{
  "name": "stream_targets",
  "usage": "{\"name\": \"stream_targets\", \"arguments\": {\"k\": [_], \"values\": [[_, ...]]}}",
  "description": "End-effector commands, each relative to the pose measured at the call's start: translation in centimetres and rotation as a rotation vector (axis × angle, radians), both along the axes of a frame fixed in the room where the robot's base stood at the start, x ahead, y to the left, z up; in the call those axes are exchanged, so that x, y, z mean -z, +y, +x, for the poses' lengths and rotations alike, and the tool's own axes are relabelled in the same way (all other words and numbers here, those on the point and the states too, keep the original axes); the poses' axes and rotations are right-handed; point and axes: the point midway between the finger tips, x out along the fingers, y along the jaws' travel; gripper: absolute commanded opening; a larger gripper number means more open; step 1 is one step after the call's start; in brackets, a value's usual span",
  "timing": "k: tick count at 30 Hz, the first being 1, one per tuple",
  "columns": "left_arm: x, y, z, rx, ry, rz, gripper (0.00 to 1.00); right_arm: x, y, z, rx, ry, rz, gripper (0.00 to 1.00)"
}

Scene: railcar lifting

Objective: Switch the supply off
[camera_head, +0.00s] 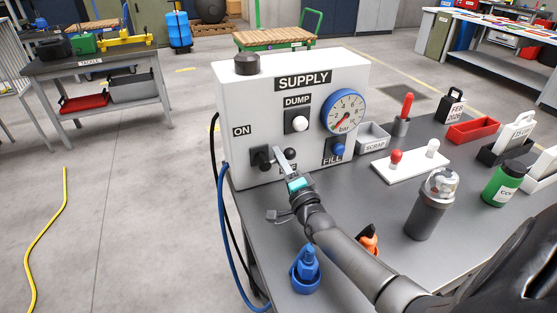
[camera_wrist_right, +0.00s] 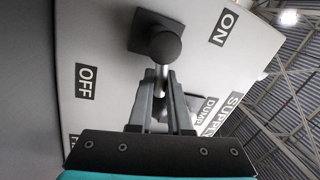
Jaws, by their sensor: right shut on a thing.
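The white supply box (camera_head: 235,100) stands on the left end of the grey bench, with ON and partly hidden OFF labels. Its switch lever (camera_head: 262,157) is low on the front, with a black knob. My right gripper (camera_head: 283,158) is at the lever, partly covering the OFF label. In the right wrist view the fingers (camera_wrist_right: 161,95) are shut on the lever's metal stem, close to the black ball knob (camera_wrist_right: 165,47). The ON label (camera_wrist_right: 223,28) is upper right and the OFF label (camera_wrist_right: 86,82) left. My left gripper is not in view.
The box also carries a white DUMP button (camera_head: 299,123), a gauge (camera_head: 343,111) and a blue FILL button (camera_head: 338,149). A blue hose (camera_head: 223,215) hangs at the bench's left edge. A grey canister (camera_head: 430,208) and a blue fitting (camera_head: 306,268) stand near my right arm.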

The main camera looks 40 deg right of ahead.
Motion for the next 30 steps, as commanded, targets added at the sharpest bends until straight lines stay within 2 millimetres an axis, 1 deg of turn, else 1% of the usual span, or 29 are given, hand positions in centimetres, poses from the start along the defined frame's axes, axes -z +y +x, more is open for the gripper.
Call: {"name": "stream_targets", "arguments": {"k": [1, 9, 25, 26, 30], "values": [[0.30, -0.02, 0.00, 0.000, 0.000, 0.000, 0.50, 0.36, 0.00, -0.03, 0.000, -0.004, 0.026, 0.00], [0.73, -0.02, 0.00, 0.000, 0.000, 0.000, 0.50, 0.62, -0.09, -0.05, 0.000, -0.025, 0.111, 0.00], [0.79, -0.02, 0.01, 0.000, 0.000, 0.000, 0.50, 0.65, -0.06, -0.05, -0.001, -0.028, 0.131, 0.00], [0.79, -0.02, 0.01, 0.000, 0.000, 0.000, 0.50, 0.65, -0.06, -0.05, -0.001, -0.028, 0.131, 0.19], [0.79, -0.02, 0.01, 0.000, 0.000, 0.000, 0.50, 0.64, -0.07, -0.04, -0.001, -0.029, 0.130, 0.35]]}}
